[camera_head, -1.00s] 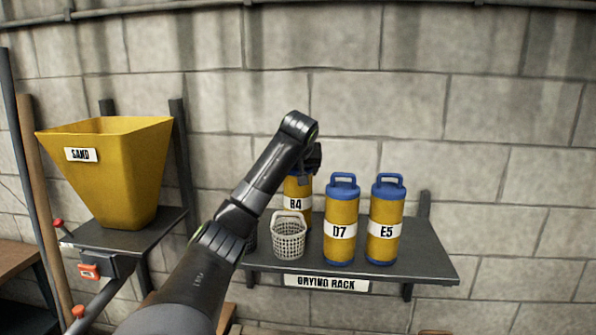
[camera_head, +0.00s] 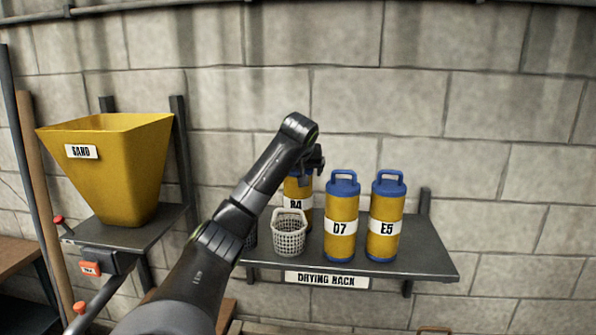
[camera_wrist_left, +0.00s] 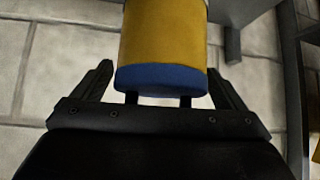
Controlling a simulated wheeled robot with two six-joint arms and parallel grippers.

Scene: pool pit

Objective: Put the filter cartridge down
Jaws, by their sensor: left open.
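The filter cartridge B4 (camera_head: 305,192) is yellow with a blue cap and a white label, and stands upright on the drying rack (camera_head: 425,262). My left gripper (camera_head: 310,166) is at its top. In the left wrist view the yellow cartridge body (camera_wrist_left: 165,35) and blue cap (camera_wrist_left: 160,80) lie between the spread fingers of my left gripper (camera_wrist_left: 160,72), with a visible gap on each side. The handle is mostly hidden by the gripper body. The white basket partly covers the label and lower body in the head view. My right gripper is not in view.
A white mesh basket (camera_head: 289,232) stands in front of B4. Cartridges D7 (camera_head: 341,205) and E5 (camera_head: 385,207) stand to its right. A yellow sand hopper (camera_head: 125,175) is at left. The rack's right end is clear.

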